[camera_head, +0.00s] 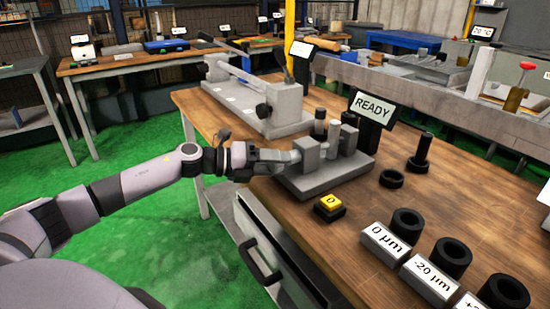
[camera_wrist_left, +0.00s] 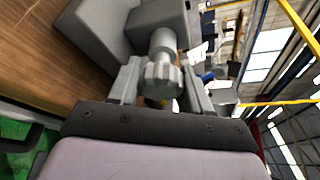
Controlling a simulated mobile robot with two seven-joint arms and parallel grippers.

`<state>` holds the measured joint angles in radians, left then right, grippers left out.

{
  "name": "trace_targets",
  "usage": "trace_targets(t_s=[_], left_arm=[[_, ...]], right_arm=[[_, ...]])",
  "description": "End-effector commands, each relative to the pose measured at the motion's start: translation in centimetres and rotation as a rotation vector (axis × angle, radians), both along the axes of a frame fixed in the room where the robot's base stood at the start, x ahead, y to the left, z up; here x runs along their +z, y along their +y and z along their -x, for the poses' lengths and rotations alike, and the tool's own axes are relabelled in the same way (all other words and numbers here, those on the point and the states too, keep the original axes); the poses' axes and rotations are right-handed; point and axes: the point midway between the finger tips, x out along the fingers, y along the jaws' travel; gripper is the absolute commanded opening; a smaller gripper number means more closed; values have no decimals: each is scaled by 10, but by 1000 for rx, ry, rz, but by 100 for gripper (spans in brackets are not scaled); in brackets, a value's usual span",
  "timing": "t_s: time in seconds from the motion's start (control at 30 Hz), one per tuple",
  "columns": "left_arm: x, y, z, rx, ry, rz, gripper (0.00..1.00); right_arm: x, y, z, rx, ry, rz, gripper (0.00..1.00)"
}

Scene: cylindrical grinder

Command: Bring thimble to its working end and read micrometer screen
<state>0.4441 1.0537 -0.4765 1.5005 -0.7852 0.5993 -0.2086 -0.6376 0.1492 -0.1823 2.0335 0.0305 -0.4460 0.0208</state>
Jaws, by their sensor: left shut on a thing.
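The micrometer (camera_head: 325,180) is a grey block stand on the wooden bench, with upright posts. Its screen (camera_head: 373,107) stands behind it and reads "READY". The thimble is a ridged grey knob (camera_wrist_left: 162,78) on the micrometer's left side in the head view, largely covered by my gripper there. My left gripper (camera_head: 287,158) reaches it from the left and is shut on it; in the left wrist view the fingers lie on both sides of the knob. My right gripper does not show.
A yellow button marked 0 (camera_head: 330,203) sits in front of the stand. Black rings (camera_head: 407,226) with labels such as "0 µm" (camera_head: 385,243) line the front right. A dark plug gauge (camera_head: 420,155) stands to the right. A grey bench fixture (camera_head: 258,95) stands behind.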

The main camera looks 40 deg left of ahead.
Motion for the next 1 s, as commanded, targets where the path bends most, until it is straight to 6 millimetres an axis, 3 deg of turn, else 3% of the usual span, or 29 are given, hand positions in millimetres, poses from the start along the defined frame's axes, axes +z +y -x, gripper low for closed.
trace_targets(t_s=[0.43,1.0], left_arm=[[4,2,-1,6,-117,-270,18],[4,2,-2,8,-146,-336,18]], right_arm=[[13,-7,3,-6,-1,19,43],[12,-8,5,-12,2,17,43]])
